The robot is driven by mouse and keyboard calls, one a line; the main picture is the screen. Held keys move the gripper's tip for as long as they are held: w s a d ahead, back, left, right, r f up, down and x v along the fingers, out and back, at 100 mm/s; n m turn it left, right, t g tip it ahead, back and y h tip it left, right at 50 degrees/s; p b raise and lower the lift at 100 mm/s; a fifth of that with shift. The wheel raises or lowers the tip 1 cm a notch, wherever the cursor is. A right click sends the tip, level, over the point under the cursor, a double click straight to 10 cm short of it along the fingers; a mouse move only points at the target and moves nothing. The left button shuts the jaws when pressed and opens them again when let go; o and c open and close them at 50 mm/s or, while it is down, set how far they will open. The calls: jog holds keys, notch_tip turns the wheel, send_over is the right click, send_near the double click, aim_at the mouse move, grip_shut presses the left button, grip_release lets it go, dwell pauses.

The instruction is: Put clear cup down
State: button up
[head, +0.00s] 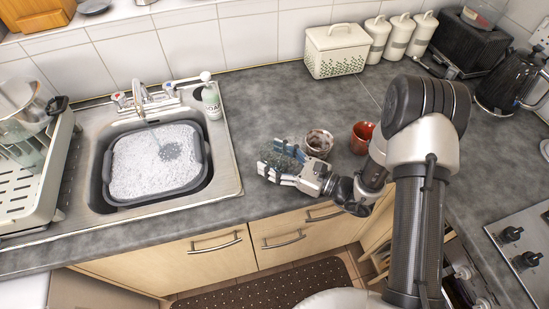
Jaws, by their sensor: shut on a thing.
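My gripper (276,171) is over the grey worktop, to the right of the sink. It is shut on the clear cup (285,153), a dark, bluish see-through shape partly hidden by the fingers. The cup looks tilted, and I cannot tell whether it touches the worktop. A brown and white mug (319,143) stands just right of my gripper and close to it. A red cup (362,137) stands further right, near my arm.
The sink (228,174) holds a grey basin (107,187) of suds. A drying rack (38,200) is at the left. A bread bin (337,50), several canisters (398,38), a toaster (463,45) and a kettle (507,83) line the back. Worktop (270,95) behind the cups is clear.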

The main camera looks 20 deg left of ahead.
jog(key=shift+f, duration=0.15)
jog(key=o, duration=1)
